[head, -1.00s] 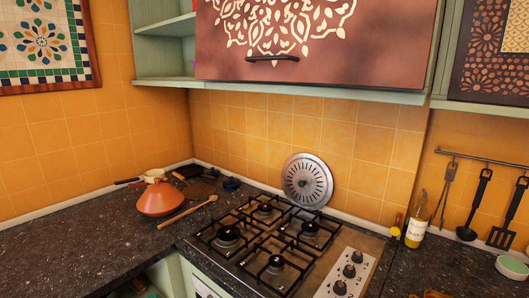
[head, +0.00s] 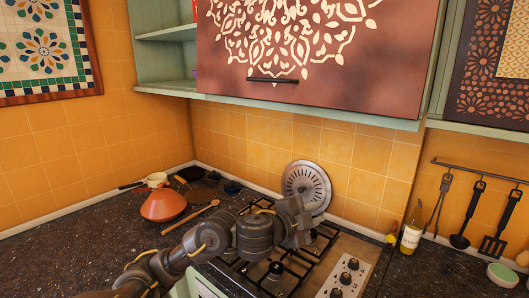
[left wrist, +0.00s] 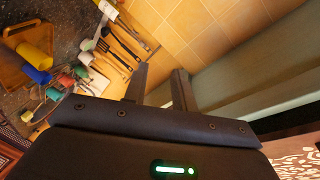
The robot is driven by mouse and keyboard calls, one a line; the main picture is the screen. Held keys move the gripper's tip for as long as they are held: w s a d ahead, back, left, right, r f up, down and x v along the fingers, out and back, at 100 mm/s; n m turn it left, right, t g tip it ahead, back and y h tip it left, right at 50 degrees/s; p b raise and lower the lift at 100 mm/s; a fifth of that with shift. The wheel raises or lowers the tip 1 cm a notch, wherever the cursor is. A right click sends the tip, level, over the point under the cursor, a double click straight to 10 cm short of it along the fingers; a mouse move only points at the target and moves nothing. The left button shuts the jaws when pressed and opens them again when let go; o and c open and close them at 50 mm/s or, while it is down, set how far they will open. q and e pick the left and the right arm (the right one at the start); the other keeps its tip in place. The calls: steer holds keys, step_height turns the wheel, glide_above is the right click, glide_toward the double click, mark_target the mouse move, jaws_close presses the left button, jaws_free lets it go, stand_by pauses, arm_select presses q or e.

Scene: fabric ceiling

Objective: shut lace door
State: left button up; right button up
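The lace door (head: 225,85) is a red-brown cabinet front with a cream cut-lace pattern, high in the head view. Its dark bar handle (head: 273,80) sits near its bottom edge. The door looks about flush with the cabinet; I cannot tell if a small gap remains. A corner of the lace pattern shows at the lower right of the left wrist view (left wrist: 300,160). My left gripper (head: 302,222) is over the stove, well below the door and apart from it. In the left wrist view its two fingers (left wrist: 160,85) stand apart with nothing between them. My right gripper is not in view.
A gas stove (head: 345,245) with a round metal lid (head: 307,185) behind it lies under the cabinet. An orange tagine (head: 163,206) and wooden spoon (head: 193,216) are to its left. A bottle (head: 411,238) and hanging utensils (head: 468,210) are to its right.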

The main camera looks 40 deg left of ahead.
arm_select(q)
steer(key=a+r+m+t, duration=0.1)
steer(key=a+r+m, duration=0.3)
steer(key=r, duration=0.9)
steer(key=t+y, duration=0.2)
steer(key=y, duration=0.1)
glide_toward(262, 80)
steer(key=w+p, duration=0.1)
steer(key=w, duration=0.2)
steer(key=w+p, duration=0.1)
steer(key=w, duration=0.2)
steer(key=w+r+p, duration=0.1)
steer(key=w, duration=0.2)
steer(key=shift+w, duration=0.8)
steer(key=shift+c, duration=0.4)
